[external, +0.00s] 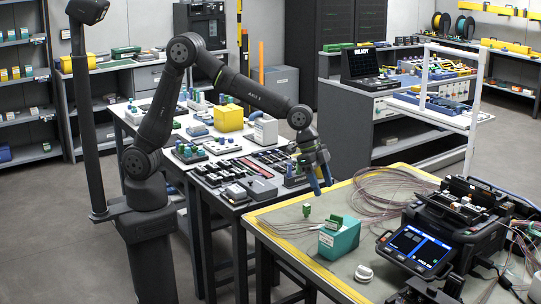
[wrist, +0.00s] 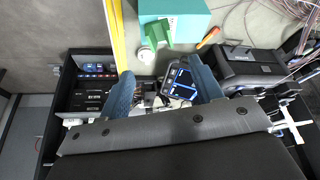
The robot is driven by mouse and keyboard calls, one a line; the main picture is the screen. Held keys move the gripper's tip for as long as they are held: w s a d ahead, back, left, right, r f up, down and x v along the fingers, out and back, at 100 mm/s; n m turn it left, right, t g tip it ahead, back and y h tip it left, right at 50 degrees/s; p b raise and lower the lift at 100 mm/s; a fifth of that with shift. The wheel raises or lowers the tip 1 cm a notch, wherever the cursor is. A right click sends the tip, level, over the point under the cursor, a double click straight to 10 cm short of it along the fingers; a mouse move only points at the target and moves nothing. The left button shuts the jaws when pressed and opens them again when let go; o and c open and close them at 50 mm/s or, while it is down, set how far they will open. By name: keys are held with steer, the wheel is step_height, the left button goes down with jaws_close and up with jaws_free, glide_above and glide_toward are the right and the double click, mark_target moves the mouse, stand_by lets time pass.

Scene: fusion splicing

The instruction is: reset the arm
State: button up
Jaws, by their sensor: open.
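My gripper (external: 320,188) hangs from my raised, bent arm, with its two blue fingers pointing down. It is above the left end of the yellow-edged workbench (external: 287,250), near the gap to the tool table. In the wrist view my gripper (wrist: 161,66) has its fingers spread wide. Nothing is held between them. The fusion splicer's lit screen (wrist: 181,83) shows beyond and between the fingers, well apart from them.
The black fusion splicer (external: 450,225) stands at the bench's right. A teal box (external: 339,239), a white round knob (external: 363,273) and coiled fibres (external: 385,190) lie on the bench. The tool table (external: 225,165) holds a yellow box (external: 229,118) and several small parts.

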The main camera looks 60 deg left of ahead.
mark_target(333, 217)
steer(key=x, duration=1.1)
steer(key=shift+d+f, duration=0.1)
steer(key=shift+f, duration=0.15)
steer(key=shift+r, duration=1.1)
